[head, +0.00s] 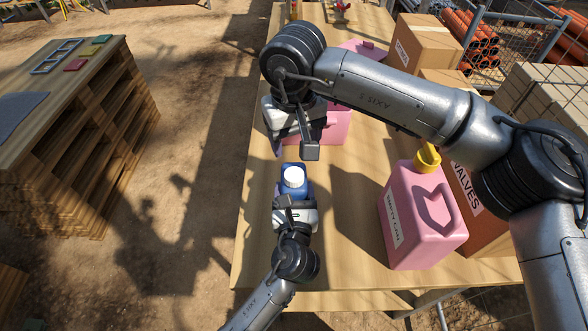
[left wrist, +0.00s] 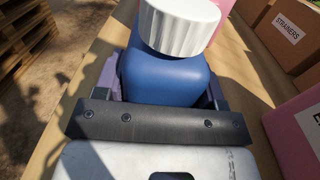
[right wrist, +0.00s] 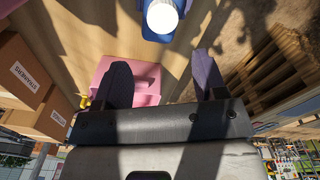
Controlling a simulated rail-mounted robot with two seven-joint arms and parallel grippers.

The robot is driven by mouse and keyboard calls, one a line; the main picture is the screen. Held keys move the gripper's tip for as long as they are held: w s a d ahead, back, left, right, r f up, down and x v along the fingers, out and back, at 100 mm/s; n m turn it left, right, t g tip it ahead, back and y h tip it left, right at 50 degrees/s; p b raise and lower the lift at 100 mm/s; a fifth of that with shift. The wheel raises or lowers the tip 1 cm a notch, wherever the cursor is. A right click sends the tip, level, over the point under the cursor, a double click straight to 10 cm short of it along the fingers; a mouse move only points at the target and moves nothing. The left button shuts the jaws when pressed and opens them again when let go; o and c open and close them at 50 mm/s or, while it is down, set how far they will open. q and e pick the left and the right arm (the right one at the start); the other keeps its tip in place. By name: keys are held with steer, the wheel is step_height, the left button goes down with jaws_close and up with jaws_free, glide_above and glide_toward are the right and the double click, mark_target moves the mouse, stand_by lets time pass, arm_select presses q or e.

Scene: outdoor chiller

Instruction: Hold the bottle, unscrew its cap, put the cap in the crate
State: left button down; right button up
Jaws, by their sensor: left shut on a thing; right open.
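The blue bottle (head: 304,188) stands upright near the front left of the table, its white ribbed cap (head: 294,177) on its top. My left gripper (head: 294,196) is shut on the bottle's body; the left wrist view shows the blue body (left wrist: 165,80) between the fingers below the cap (left wrist: 178,28). My right gripper (head: 295,150) is open and empty, just beyond the bottle and apart from the cap. The cap (right wrist: 162,16) shows at the top of the right wrist view.
A pink jerrycan (head: 420,215) with a yellow cap stands right of the bottle, beside a carton marked VALVES (head: 480,215). Another carton (head: 425,45) and a further pink thing (head: 365,48) are farther back. The table (head: 345,235) is clear between bottle and jerrycan.

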mark_target(294, 174)
steer(key=m, duration=0.3)
steer(key=d+m, duration=0.1)
steer(key=m, duration=0.1)
steer(key=shift+w+d+f+m+h, duration=0.1)
steer(key=shift+m+h, duration=0.3)
steer(key=m, duration=0.4)
steer(key=shift+f, duration=0.25)
steer(key=m, duration=0.3)
steer(key=shift+f+m, duration=0.25)
steer(key=shift+m, duration=0.15)
steer(key=m, duration=0.6)
steer(key=shift+f, duration=0.2)
steer(key=m, duration=0.4)
steer(key=shift+s+a+f, duration=0.1)
steer(key=shift+s+a, duration=0.1)
steer(key=m, duration=0.4)
steer(key=shift+a, duration=0.1)
steer(key=m, duration=0.6)
steer(key=shift+a+y, duration=0.15)
steer(key=shift+y, duration=0.25)
steer(key=m, duration=0.3)
steer(key=shift+a+m, duration=0.1)
steer(key=shift+m, duration=0.3)
steer(key=m, duration=0.5)
steer(key=shift+a+m, duration=0.1)
steer(key=shift+m, duration=0.2)
steer(key=m, duration=0.6)
steer(key=shift+f, duration=4.05)
